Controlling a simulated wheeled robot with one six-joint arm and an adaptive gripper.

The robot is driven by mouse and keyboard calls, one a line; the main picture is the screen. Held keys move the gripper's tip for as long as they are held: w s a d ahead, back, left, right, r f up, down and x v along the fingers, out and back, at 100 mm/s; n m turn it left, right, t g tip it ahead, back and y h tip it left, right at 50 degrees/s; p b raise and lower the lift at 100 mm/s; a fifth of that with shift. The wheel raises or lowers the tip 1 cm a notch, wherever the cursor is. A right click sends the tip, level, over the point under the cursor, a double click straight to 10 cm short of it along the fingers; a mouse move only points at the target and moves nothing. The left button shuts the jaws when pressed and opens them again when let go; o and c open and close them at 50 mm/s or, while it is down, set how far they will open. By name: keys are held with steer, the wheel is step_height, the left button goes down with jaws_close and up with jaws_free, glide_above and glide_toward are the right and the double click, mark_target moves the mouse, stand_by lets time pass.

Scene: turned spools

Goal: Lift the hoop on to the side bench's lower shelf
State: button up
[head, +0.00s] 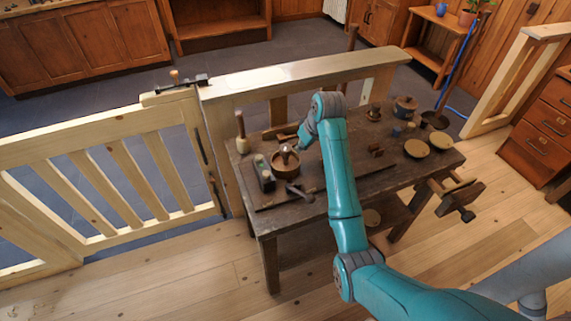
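The dark wooden workbench (313,207) stands in front of me with a lower shelf (392,207) under its top. My arm reaches over the bench, and my gripper (300,145) is low over its left half. It is beside a round brown bowl-like piece (286,166) with a small upright piece in it. The gripper's fingers are too small to tell whether they are open or shut, or whether they hold anything. I cannot pick out the hoop for certain.
Two pale round dishes (417,148) and several turned pieces crowd the bench's right side. A vise (459,198) juts from its right end. A wooden half-wall (300,75) and slatted gate (110,170) border the bench. A small shelf stand (437,44) stands at back right.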

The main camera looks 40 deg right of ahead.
steer(key=x, duration=0.5)
steer(key=shift+a, duration=0.1)
jaws_close()
steer(key=shift+r, duration=0.1)
steer(key=shift+r, duration=0.1)
step_height(320, 180, up, 14)
stand_by(1.0)
steer(key=shift+f, duration=0.25)
